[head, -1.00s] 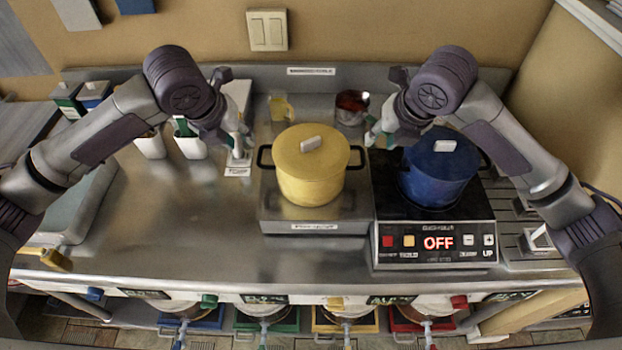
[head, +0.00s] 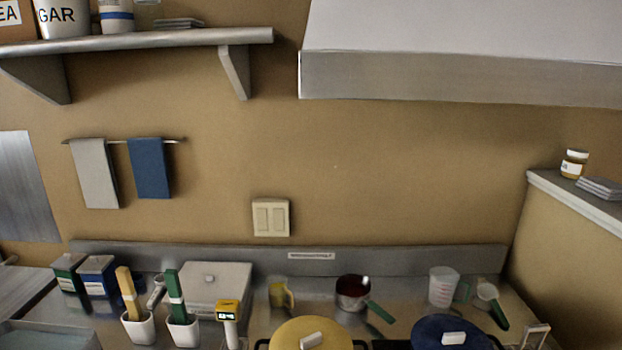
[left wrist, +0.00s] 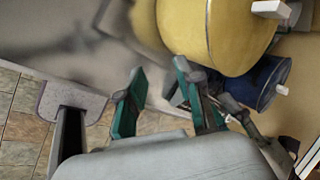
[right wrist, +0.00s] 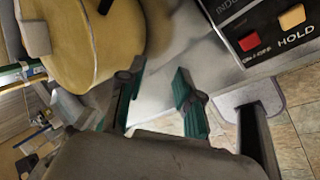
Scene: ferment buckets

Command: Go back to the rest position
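My left gripper (left wrist: 165,105) is open and empty in the left wrist view, its teal-padded fingertips apart. The yellow pot (left wrist: 185,28) is beyond it, with the blue pot (left wrist: 250,82) farther off. My right gripper (right wrist: 155,105) is open and empty in the right wrist view, beside the yellow pot (right wrist: 90,40) and below the cooker's control panel (right wrist: 260,30). Neither gripper touches a pot. In the head view neither arm shows; only the tops of the yellow pot (head: 312,335) and blue pot (head: 450,335) are in the picture.
A wall shelf (head: 140,40) and a hood (head: 460,75) are above the counter. Along the back stand brush holders (head: 140,328), a yellow thermometer (head: 229,312), a dark red pan (head: 352,293) and a measuring jug (head: 443,285).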

